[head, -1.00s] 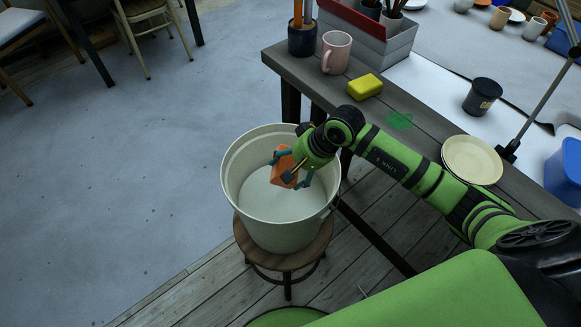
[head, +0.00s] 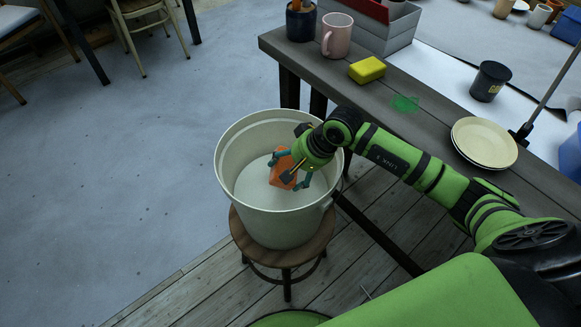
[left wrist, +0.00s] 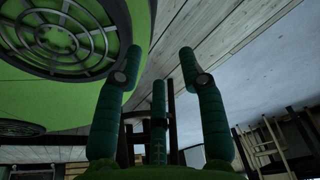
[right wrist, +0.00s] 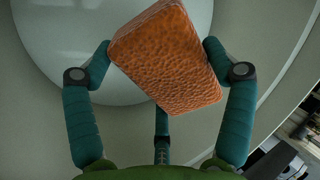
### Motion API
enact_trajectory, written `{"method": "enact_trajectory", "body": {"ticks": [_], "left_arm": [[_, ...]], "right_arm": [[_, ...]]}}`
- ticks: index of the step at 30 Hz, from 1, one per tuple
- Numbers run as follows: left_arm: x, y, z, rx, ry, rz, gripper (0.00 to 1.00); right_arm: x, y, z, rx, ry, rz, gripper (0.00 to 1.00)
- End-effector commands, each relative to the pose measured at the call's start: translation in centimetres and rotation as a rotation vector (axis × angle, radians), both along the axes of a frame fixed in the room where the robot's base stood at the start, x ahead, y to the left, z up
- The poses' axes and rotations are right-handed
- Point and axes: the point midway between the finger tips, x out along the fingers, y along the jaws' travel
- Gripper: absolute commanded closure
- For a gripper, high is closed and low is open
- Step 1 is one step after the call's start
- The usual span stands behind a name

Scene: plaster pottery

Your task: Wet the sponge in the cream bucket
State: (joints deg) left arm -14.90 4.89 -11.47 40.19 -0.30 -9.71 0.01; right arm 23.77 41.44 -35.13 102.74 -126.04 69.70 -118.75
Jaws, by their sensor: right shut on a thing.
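The orange sponge (head: 281,172) is inside the cream bucket (head: 275,228), below its rim. My right gripper (head: 294,174) reaches into the bucket and is shut on the sponge. The right wrist view shows the porous orange sponge (right wrist: 170,60) tilted between the two fingers of that gripper (right wrist: 157,55), over a pale round surface in the bucket. I cannot tell whether the sponge touches that surface. My left gripper (left wrist: 155,60) has its fingers apart and empty in the left wrist view. It is out of the head view.
The bucket stands on a round wooden stool (head: 262,262). The dark table (head: 430,125) behind holds a yellow block (head: 367,70), a pink mug (head: 337,34) and cream plates (head: 484,142). Open floor lies to the left.

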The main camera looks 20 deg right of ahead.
Motion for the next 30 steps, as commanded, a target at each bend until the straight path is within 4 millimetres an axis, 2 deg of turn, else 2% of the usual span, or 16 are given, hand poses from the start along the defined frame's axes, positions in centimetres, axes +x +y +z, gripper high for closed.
{"method": "enact_trajectory", "body": {"ticks": [11,18,28,30], "left_arm": [[2.9,0.5,-0.9,0.003,-0.068,-0.009,0.6],[6.4,0.1,-0.9,-0.007,-0.14,-0.013,0.6],[9.4,-0.4,-1.1,-0.019,-0.213,-0.018,0.6],[10.5,-0.6,-1.3,-0.02,-0.216,-0.014,0.6]], "right_arm": [[0.1,-0.3,-1.7,0.001,0.001,-0.004,0.43],[0.2,-0.4,-2.6,0.0,0.001,-0.008,0.43],[0.3,-0.7,-3.9,0.0,-0.001,-0.011,0.43],[0.3,-0.8,-4.8,-0.001,-0.001,-0.013,0.43]]}}
